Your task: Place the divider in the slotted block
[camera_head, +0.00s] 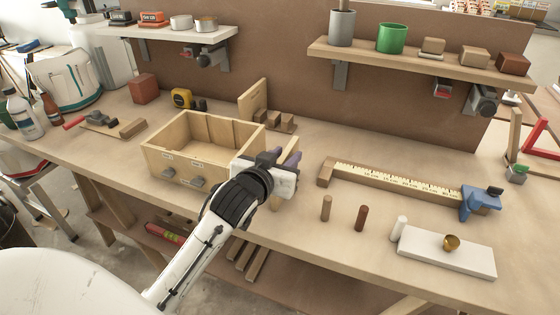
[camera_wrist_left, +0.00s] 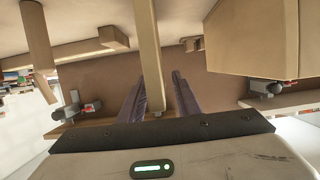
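My left gripper (camera_head: 283,158) is above the bench, just right of the wooden box. In the left wrist view its dark fingers (camera_wrist_left: 160,95) stand a little apart. A light wood piece (camera_wrist_left: 150,45), which looks like the divider seen edge-on, sits between them. The slotted block (camera_head: 287,122) appears as small wooden blocks with gaps, behind the gripper against the back wall. An upright wood panel (camera_head: 253,101) stands at its left; whether it sits in a slot is unclear. My right gripper is out of view.
The open wooden box (camera_head: 165,158) stands left of my gripper. A ruler with a blue end (camera_head: 400,180) lies to the right. A tan peg (camera_head: 326,208), a brown peg (camera_head: 361,217) and a white board (camera_head: 445,250) are nearer the front edge. A shelf (camera_head: 400,60) overhangs the back right.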

